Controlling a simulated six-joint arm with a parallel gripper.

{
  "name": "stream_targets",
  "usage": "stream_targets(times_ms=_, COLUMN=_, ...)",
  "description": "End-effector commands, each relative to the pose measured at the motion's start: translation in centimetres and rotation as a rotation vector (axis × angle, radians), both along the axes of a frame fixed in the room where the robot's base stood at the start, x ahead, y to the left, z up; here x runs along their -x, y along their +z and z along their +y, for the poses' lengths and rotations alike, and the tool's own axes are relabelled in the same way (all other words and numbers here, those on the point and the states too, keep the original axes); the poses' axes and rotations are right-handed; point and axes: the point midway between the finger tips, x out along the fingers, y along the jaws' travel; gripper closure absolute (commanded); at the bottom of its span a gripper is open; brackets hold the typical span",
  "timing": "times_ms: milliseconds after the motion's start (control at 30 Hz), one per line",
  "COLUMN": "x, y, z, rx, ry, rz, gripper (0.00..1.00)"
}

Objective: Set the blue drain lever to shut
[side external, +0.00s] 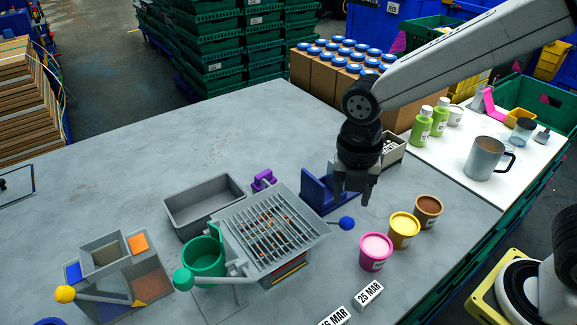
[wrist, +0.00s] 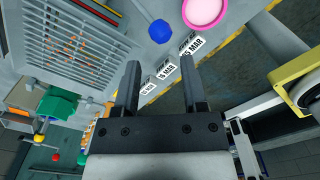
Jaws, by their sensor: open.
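The blue drain lever's round knob (side external: 347,223) sticks out at the right side of the grey slatted grate unit (side external: 318,232). Its short grey arm runs back towards the unit. In the wrist view the blue knob (wrist: 160,31) lies beyond the fingertips, close to the grate (wrist: 80,62). My gripper (side external: 352,196) is open and empty, pointing down above and slightly behind the knob in the side view. In the wrist view the two fingers (wrist: 159,68) stand apart with nothing between them. I cannot tell the exact height gap to the knob.
Pink (side external: 376,252), yellow (side external: 404,231) and brown (side external: 428,211) cups stand right of the knob. A dark blue bracket (side external: 318,190) is close behind the gripper. White date blocks (side external: 368,293) lie in front. A green cup (side external: 204,262) and green-knobbed lever (side external: 184,279) are left.

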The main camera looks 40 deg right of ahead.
Motion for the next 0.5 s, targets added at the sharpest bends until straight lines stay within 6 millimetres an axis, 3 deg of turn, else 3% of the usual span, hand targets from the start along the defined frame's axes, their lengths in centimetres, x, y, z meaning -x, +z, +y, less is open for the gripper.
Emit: stream_targets(times_ms=500, x=0.1, y=-5.7, z=-0.1, rx=0.002, ry=-0.002, rz=0.002, gripper=0.45)
